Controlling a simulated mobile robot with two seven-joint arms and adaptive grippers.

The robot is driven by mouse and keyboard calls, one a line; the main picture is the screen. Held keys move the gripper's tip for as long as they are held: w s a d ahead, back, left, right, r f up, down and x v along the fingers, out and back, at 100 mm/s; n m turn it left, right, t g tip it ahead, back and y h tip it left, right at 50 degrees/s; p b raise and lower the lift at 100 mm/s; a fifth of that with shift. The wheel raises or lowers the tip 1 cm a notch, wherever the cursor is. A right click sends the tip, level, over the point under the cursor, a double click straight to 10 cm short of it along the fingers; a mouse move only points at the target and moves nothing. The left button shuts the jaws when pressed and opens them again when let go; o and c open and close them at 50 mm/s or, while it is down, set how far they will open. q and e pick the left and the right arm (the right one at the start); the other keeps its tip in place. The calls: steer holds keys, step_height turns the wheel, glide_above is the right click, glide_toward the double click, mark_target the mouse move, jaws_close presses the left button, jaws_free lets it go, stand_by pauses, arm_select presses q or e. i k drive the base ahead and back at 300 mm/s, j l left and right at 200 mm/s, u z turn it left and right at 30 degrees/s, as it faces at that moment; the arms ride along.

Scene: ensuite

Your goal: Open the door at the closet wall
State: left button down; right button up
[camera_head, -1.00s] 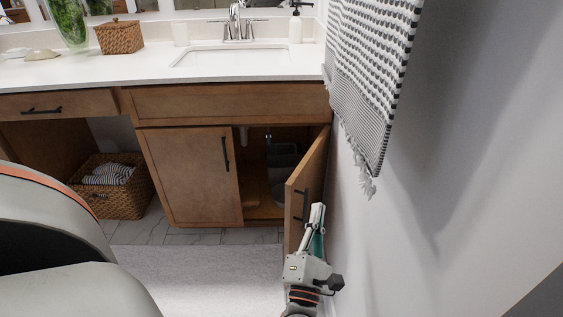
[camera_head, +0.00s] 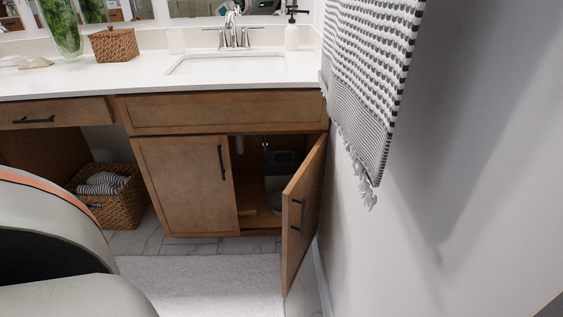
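The vanity's right cabinet door (camera_head: 304,212) stands wide open, swung out toward me close to the right wall. It has a black bar handle (camera_head: 299,215). The dark cabinet inside (camera_head: 262,180) shows pipes and some items. The left cabinet door (camera_head: 186,187) is shut, with a black handle (camera_head: 222,162). No gripper shows in the head view now. A large pale part of my own body fills the lower left.
A striped towel (camera_head: 371,85) hangs on the right wall (camera_head: 470,170). A wicker basket (camera_head: 118,203) sits under the counter at left. A light rug (camera_head: 205,284) covers the floor before the cabinet. The counter (camera_head: 130,78) holds a sink (camera_head: 228,64).

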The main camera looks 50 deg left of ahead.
mark_target(301, 198)
steer(key=i+j, duration=0.1)
steer(key=j, duration=0.5)
steer(key=i+j, duration=0.1)
steer(key=j, duration=0.5)
steer(key=i+j+z, duration=0.1)
steer(key=j, duration=0.5)
